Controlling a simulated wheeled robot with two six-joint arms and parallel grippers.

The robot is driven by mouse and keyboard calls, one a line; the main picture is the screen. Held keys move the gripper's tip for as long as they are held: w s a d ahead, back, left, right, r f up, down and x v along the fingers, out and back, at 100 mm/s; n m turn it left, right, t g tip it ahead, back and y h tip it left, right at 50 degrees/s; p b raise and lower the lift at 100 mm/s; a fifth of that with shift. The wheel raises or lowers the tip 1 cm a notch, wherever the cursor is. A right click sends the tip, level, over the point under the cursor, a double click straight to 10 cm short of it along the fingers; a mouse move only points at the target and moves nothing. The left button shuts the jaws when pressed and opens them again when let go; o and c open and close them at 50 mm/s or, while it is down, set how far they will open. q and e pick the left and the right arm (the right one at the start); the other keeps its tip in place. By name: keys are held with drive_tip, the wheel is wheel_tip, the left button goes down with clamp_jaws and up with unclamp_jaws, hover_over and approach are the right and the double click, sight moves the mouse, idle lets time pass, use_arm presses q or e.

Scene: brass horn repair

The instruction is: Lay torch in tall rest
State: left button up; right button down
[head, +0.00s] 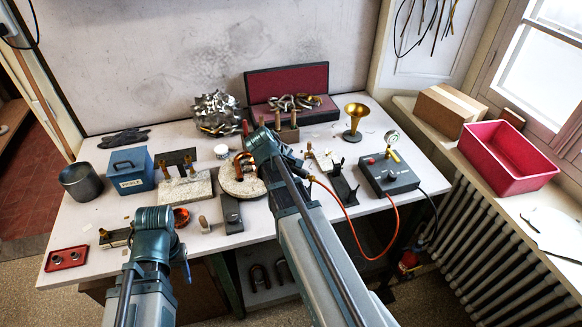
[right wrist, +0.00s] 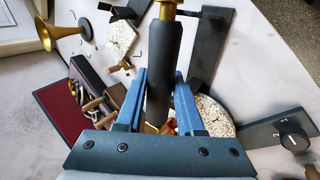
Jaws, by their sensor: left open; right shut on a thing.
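My right gripper (right wrist: 160,95) is shut on the torch (right wrist: 163,75), a black cylindrical handle with a brass fitting at its end. The handle lies between the two blue fingers in the right wrist view. In the head view my right wrist hides most of it. A dark stand (head: 344,187) with an upright part, seemingly the tall rest, stands to the right of my right arm. My left gripper (head: 184,260) is open at the table's front edge, partly hidden.
A control box (head: 390,174) with a gauge and red hose stands right of the stand. A brass horn (head: 355,116), an open red-lined case (head: 262,88) and a round pale block (head: 228,184) surround the work area. A blue box (head: 130,170) is at left.

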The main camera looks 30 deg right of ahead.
drive_tip(key=shift+f+b, duration=1.45)
drive_tip(key=shift+f, duration=0.35)
drive_tip(key=shift+f, duration=0.1)
unclamp_jaws()
wheel_tip(320, 180, up, 8)
drive_tip(key=p, duration=0.8)
